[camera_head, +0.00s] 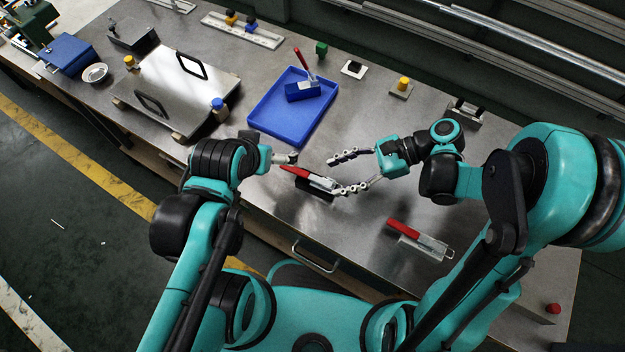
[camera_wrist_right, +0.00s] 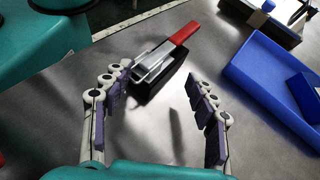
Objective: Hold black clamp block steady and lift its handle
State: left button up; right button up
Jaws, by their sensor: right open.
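The black clamp block (camera_head: 318,194) stands on the metal bench, with a metal clamp on top and its red handle (camera_head: 294,171) lying low along it. In the right wrist view, the block (camera_wrist_right: 163,82) is just ahead of the fingertips, and its red handle (camera_wrist_right: 185,33) points away to the upper right. My right gripper (camera_head: 335,175) is open; one finger is close beside the block's near end, and contact is unclear. My left gripper (camera_head: 287,158) is just beyond the handle's free end; its fingers are too small to read.
A blue tray (camera_head: 264,115) behind holds a blue clamp block (camera_head: 300,93) with a raised red handle. Another red-handled clamp (camera_head: 418,240) lies at the right front. A metal plate with handles (camera_head: 180,95) lies at the left. Bare bench lies around the black block.

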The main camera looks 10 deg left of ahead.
aim_at(321, 182)
pick_arm(q)
jog(key=shift+f+b, duration=1.1)
jog(key=shift+f, duration=0.2)
pick_arm(e)
jog(key=shift+x, duration=2.75)
jog(key=c, duration=0.8)
jog(key=o, duration=0.8)
jog(key=c, duration=1.1)
